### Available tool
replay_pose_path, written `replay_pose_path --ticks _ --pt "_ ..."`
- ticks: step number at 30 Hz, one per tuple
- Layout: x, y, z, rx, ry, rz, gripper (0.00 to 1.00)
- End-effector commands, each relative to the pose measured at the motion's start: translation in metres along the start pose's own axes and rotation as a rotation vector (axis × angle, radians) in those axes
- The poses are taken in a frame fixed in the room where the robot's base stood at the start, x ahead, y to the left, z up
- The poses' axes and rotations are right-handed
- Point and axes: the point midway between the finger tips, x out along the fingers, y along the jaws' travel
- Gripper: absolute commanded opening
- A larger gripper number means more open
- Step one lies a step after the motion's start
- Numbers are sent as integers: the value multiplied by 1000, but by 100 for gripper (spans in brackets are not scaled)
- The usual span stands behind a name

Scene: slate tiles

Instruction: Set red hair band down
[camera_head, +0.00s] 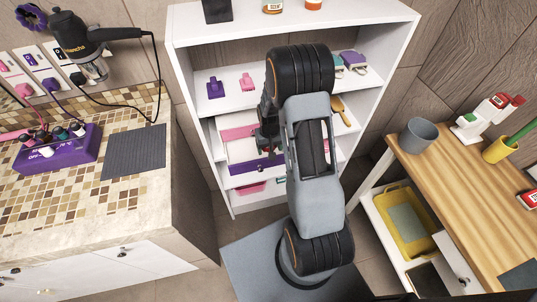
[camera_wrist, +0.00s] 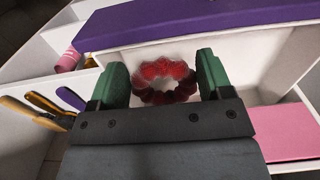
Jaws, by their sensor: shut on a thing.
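The red hair band (camera_wrist: 148,71) is a dark red scrunched ring. In the wrist view it sits between the two green fingertips of my gripper (camera_wrist: 162,75), which is shut on it. Behind the band is a white compartment or drawer (camera_wrist: 240,62) with a purple front (camera_wrist: 200,20). I cannot tell whether the band touches the white surface. In the head view my gripper (camera_head: 266,138) reaches into the white shelf unit (camera_head: 205,135), near pink and purple drawers.
Purple (camera_head: 215,88) and pink (camera_head: 247,82) items stand on the shelf above. In the wrist view, handled tools (camera_wrist: 45,108) lie at left and a pink panel (camera_wrist: 282,132) is at right. A tiled counter (camera_head: 70,200) stands left, a wooden table (camera_head: 470,185) right.

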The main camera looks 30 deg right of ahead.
Motion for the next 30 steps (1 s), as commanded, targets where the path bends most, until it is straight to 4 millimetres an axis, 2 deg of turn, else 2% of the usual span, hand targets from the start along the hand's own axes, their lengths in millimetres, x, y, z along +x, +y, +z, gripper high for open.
replay_pose_path --ticks 5,12,25,26,30 --pt "10 -2 -6 -1 -1 0 47" --pt "42 -3 -8 -1 -1 -2 47" --pt "45 -3 -8 -1 0 -2 47" --pt "44 -3 -8 -1 1 -2 74" --pt "43 -3 -8 -1 0 -2 87"
